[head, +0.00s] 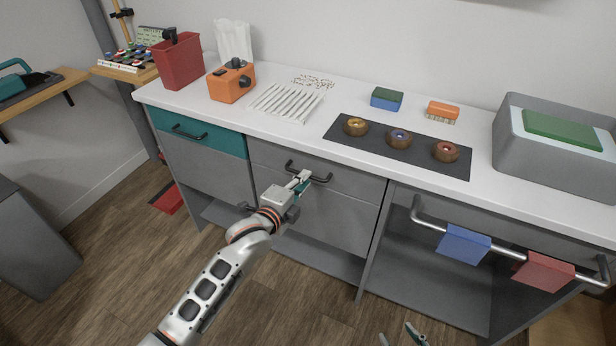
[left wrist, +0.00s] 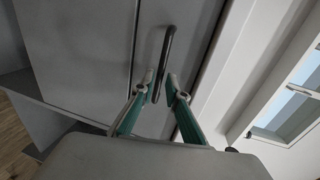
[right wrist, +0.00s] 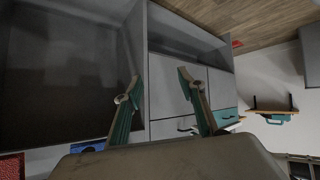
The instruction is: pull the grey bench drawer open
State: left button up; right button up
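The grey bench drawer (head: 350,187) is the upper front in the bench's middle section, and it looks flush with the bench. Its dark bar handle (head: 322,179) shows in the head view and in the left wrist view (left wrist: 168,45). My left gripper (head: 302,178) is at the handle. In the left wrist view its fingertips (left wrist: 160,80) lie on either side of the bar, with a gap between them, so it looks open around the handle; contact is unclear. My right gripper (head: 400,336) is open and empty, low in front of the bench; its spread fingers show in the right wrist view (right wrist: 160,85).
A teal drawer (head: 215,140) is to the left. A rail (head: 500,250) with blue and red cloths juts out at the right. The worktop (head: 300,130) carries a dark mat, a white rack, an orange box and a grey bin. The floor in front is clear.

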pick_arm(q)
jog(key=x, duration=0.3)
jog(key=shift+f+b, duration=0.1)
jog(key=shift+b, duration=0.25)
jog(key=shift+w, duration=0.15)
grip_shut()
pick_arm(e)
jog(key=shift+w+d+f, duration=0.1)
jog(key=shift+d+f, duration=0.05)
